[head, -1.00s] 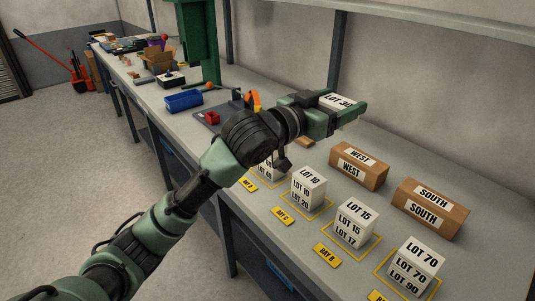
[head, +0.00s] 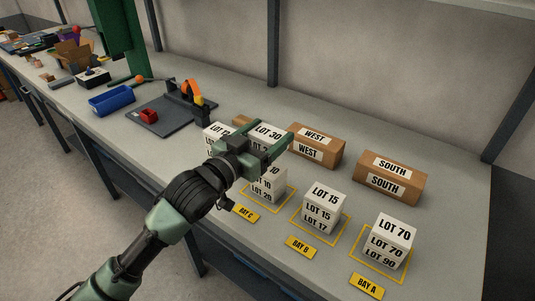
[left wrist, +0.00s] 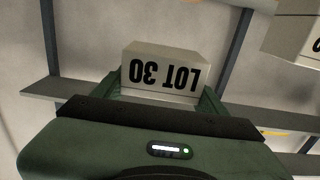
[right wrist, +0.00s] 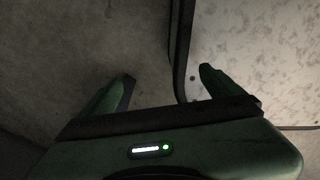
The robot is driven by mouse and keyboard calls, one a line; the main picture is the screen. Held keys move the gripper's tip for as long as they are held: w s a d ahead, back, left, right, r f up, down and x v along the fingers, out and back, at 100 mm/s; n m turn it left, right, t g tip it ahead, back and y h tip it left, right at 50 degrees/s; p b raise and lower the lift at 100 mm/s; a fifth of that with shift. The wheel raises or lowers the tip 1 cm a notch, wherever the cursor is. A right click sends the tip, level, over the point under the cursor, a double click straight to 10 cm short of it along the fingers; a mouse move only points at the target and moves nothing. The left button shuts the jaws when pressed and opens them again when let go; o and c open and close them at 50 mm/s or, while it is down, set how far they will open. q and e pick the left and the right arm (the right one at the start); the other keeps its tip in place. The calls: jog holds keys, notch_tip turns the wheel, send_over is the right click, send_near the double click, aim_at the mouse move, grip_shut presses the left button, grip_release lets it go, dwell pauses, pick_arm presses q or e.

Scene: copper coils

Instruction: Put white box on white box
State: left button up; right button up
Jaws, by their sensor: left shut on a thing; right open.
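My left gripper (head: 264,149) is shut on a white box marked LOT 30 (head: 268,134). In the left wrist view the LOT 30 box (left wrist: 165,72) sits between the fingers. In the head view it appears above the white stack marked LOT 10 and LOT 20 (head: 268,186), which the gripper partly hides; I cannot tell the gap. Another white stack (head: 216,135) is mostly hidden behind my arm. My right gripper (right wrist: 165,85) is open and empty.
Brown boxes marked WEST (head: 316,146) and SOUTH (head: 390,178) stand behind the stacks. Yellow tags BAY C (head: 245,212), BAY B (head: 300,247) and BAY A (head: 366,286) lie along the front edge. A blue bin (head: 111,101) is farther left.

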pick_arm(q)
jog(key=shift+f, duration=2.9)
jog(key=o, duration=1.6)
jog(key=shift+f, duration=0.15)
jog(key=shift+c, duration=0.2)
jog(key=b+v, duration=0.1)
jog(key=v, duration=1.1)
